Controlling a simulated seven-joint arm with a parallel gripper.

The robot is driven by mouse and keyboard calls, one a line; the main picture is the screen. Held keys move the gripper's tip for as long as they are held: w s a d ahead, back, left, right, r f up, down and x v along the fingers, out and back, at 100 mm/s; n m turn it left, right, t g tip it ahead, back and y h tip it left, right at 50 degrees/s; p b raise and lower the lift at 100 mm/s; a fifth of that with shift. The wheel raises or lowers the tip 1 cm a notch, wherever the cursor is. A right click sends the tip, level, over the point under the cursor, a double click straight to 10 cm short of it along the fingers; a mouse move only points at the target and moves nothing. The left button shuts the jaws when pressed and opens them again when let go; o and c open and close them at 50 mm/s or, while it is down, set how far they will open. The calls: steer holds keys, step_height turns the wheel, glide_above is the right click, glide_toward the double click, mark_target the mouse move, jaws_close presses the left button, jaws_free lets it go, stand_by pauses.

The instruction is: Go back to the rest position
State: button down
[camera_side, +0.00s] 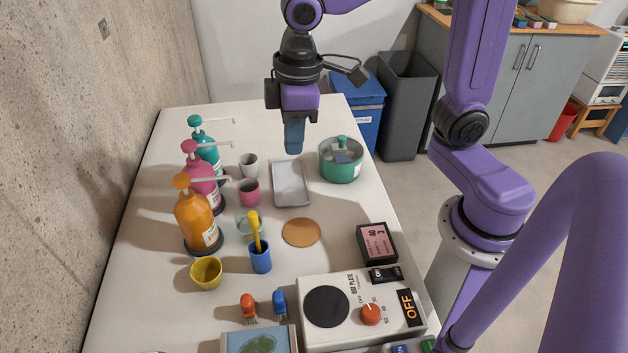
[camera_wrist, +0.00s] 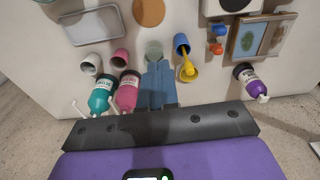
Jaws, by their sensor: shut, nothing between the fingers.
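My gripper (camera_side: 294,145) hangs pointing down above the far part of the white table, over the area of the grey tray (camera_side: 291,197). It is shut and empty; its blue fingers are together and apart from anything on the table. In the wrist view the shut fingers (camera_wrist: 158,72) reach up from the dark gripper body, with the tray (camera_wrist: 92,25) at upper left.
Teal (camera_side: 207,150), pink (camera_side: 199,175) and orange (camera_side: 197,218) pump bottles line the left side. Several cups stand beside them, and a blue cup (camera_side: 260,257) holds a yellow tool. A hot plate (camera_side: 327,307) reading OFF is near the front. Bins stand beyond the table.

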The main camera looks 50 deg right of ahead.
steer(key=s+d+f+n, duration=0.1)
steer(key=s+d+f, duration=0.1)
steer(key=s+d, duration=0.2)
steer(key=s+d+f+n, duration=0.2)
steer(key=s+d, duration=0.3)
steer(key=s, duration=0.6)
steer(key=shift+f, duration=0.25)
